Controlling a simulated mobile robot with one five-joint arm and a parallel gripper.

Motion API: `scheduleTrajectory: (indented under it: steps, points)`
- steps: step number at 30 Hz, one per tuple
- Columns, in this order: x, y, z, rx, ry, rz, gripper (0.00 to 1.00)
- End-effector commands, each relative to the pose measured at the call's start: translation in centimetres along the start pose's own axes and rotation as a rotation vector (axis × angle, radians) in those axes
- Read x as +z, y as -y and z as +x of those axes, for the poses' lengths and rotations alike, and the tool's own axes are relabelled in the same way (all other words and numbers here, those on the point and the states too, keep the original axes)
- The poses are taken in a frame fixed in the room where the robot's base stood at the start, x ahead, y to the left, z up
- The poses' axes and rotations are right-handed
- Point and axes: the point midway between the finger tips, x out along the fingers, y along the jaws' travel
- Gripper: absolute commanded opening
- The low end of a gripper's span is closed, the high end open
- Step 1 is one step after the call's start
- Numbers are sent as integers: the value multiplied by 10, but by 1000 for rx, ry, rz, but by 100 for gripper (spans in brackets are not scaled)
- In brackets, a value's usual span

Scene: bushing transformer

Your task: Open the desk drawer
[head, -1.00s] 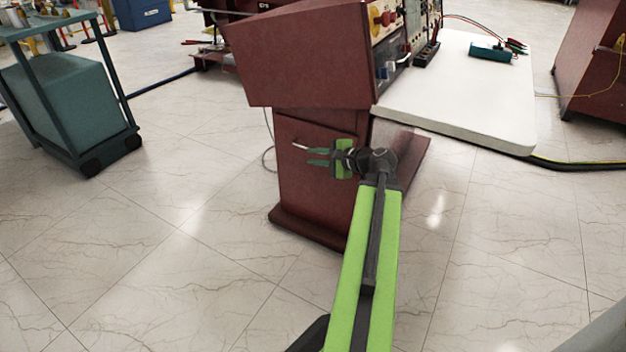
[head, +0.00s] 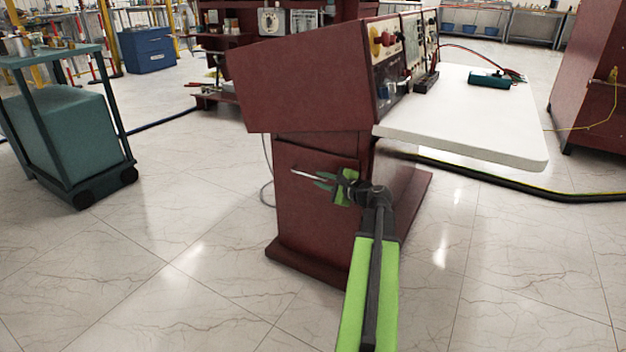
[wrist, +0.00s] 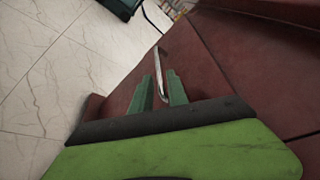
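The maroon desk (head: 300,85) stands in the middle of the head view. The drawer front (head: 300,215) is a maroon panel below the desk's overhanging top, and looks closed. A thin silver handle (head: 306,177) is on it; the handle also shows in the wrist view (wrist: 158,62). My gripper (head: 320,181) is at the handle, its two green fingers apart. In the wrist view, the near end of the handle lies in the gap between the fingertips (wrist: 159,88), closer to the right finger. I cannot tell whether a finger touches it.
A white tabletop (head: 470,115) extends from the desk to the right, with a teal device (head: 490,79) on it. A green cart (head: 70,130) stands at the left. Tiled floor (head: 150,270) is clear in front. A black cable (head: 500,182) runs at the right.

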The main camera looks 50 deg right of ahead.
Motion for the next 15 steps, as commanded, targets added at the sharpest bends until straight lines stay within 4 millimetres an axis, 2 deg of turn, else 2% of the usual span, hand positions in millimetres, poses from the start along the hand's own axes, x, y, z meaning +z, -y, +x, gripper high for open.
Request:
scheduleTrajectory:
  steps: [1, 6, 10, 15]
  points:
    - [-2, -1, 16, 2, 3, 0, 20]
    - [-2, -1, 46, 2, 1, -1, 20]
    - [0, -1, 58, 2, 1, -1, 20]
    - [1, 0, 61, 2, 1, -1, 20]
